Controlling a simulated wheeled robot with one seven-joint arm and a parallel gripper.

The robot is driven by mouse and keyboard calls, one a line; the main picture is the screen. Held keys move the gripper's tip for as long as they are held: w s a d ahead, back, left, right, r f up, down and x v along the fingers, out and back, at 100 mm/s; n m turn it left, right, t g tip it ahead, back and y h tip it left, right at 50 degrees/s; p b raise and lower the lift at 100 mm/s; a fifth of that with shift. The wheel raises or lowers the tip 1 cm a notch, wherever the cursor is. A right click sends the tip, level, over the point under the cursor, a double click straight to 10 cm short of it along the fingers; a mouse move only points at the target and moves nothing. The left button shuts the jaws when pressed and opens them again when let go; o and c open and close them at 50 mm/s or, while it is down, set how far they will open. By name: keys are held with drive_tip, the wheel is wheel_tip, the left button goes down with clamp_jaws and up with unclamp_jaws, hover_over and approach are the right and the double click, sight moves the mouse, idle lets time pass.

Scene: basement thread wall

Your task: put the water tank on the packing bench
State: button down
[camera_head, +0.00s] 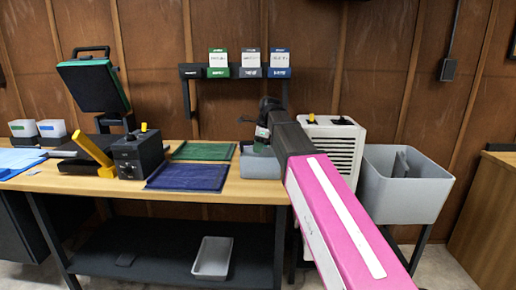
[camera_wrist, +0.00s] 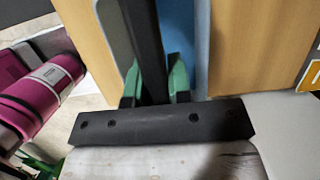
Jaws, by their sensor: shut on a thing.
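The water tank, a grey-blue box (camera_head: 260,166), is at the right end of the packing bench (camera_head: 225,184), partly hidden by my arm. My gripper (camera_head: 262,138) is above it, pointing down. In the wrist view the green fingertips of my gripper (camera_wrist: 156,84) are shut on a dark bar, which looks like the tank's handle. A blue strip of the tank (camera_wrist: 202,45) shows beside the bar, with wooden bench top (camera_wrist: 235,45) on both sides. I cannot tell whether the tank's underside touches the bench.
Blue (camera_head: 188,177) and green (camera_head: 204,151) mats lie left of the tank. A black box (camera_head: 138,156) and a yellow-handled tool (camera_head: 92,150) stand further left. A white slatted unit (camera_head: 335,150) and a grey tub (camera_head: 405,190) stand right of the bench. A tray (camera_head: 212,258) lies on the lower shelf.

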drive_tip(key=shift+f, duration=0.1)
drive_tip(key=c, duration=1.1)
unclamp_jaws()
drive_tip(key=shift+o, duration=0.2)
drive_tip(key=v, duration=1.2)
